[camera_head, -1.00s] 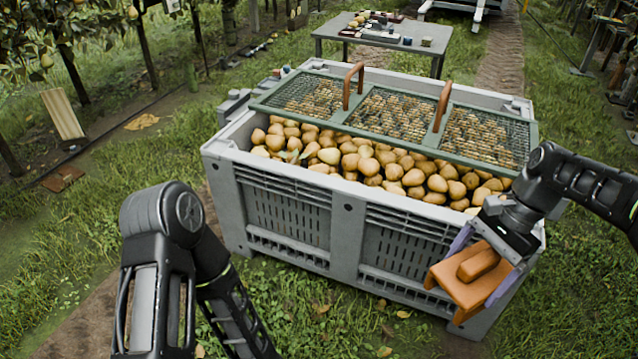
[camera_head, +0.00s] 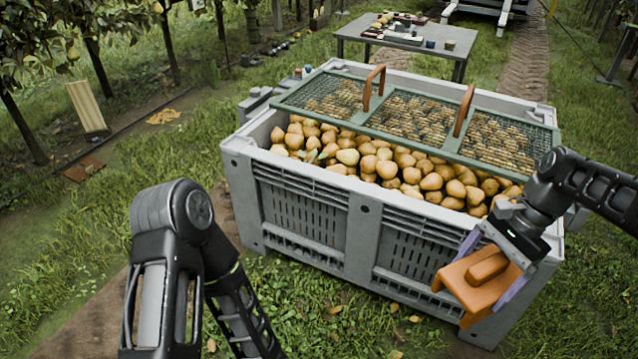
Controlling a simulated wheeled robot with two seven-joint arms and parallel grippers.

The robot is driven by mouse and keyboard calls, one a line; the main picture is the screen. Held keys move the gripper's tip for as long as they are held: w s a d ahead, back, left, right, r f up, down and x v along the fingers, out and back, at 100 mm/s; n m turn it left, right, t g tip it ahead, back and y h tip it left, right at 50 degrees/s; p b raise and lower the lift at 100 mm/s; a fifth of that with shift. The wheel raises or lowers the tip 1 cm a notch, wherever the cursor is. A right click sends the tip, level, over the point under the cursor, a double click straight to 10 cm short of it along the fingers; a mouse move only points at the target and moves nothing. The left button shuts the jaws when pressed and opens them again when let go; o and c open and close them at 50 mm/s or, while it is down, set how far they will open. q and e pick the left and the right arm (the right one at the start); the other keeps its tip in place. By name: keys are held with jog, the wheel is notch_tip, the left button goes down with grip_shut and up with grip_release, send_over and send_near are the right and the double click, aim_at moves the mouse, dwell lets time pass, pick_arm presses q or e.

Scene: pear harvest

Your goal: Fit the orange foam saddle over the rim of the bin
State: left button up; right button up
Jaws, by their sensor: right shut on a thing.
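The grey bin (camera_head: 365,228) stands in the middle, heaped with pears (camera_head: 390,163) along its near side. A green mesh lid with two brown handles lies over its far part. My right gripper (camera_head: 492,268) is shut on the orange foam saddle (camera_head: 478,291) by its raised middle ridge. The saddle is tilted, in front of the bin's near right corner and below the rim in the picture. I cannot tell whether it touches the bin wall. My left arm is in the lower left, but its gripper is out of view.
The mesh lid (camera_head: 415,118) covers the far part of the bin opening. A grey table (camera_head: 410,45) with small items stands behind the bin. A wooden board (camera_head: 86,107) and a brown piece (camera_head: 84,168) are on the ground at left. Grass is open in front.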

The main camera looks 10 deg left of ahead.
notch_tip(320, 180, down, 9)
jog(key=n+g+h+p, duration=0.1)
jog(key=n+h+p, duration=0.2)
jog(key=n+p, duration=0.6)
jog(key=shift+w+r+n+g+h, duration=0.15)
jog(key=shift+w+n+g+h, duration=0.2)
jog(key=shift+n, duration=0.35)
